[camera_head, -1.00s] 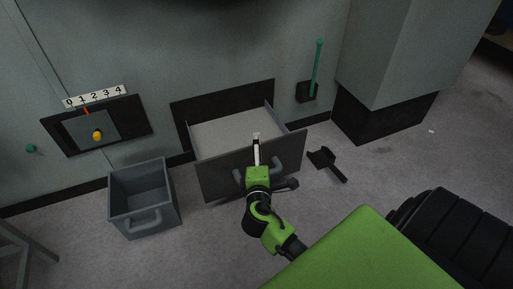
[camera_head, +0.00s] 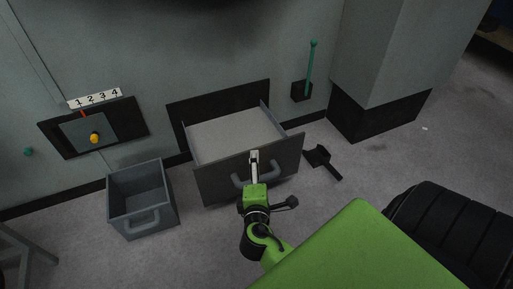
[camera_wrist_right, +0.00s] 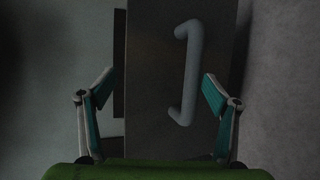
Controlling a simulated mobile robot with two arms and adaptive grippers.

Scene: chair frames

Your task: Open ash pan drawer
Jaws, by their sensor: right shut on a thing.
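The wide grey drawer (camera_head: 220,179) stands pulled out from its dark frame in the wall, with a pale surface inside. Its curved grey handle (camera_wrist_right: 190,75) shows upright in the right wrist view. The finger contact is dim and hard to see, and the handle looks closer to the right finger. In the head view this gripper (camera_head: 254,162) is in front of the drawer front, over the handle. My left gripper is not in view.
A grey open box (camera_head: 142,196) with a front handle stands on the floor at left. A numbered dial panel (camera_head: 93,127) and a green lever (camera_head: 312,68) are on the wall. A small black shovel (camera_head: 322,162) lies right of the drawer. A pillar (camera_head: 385,60) stands at right.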

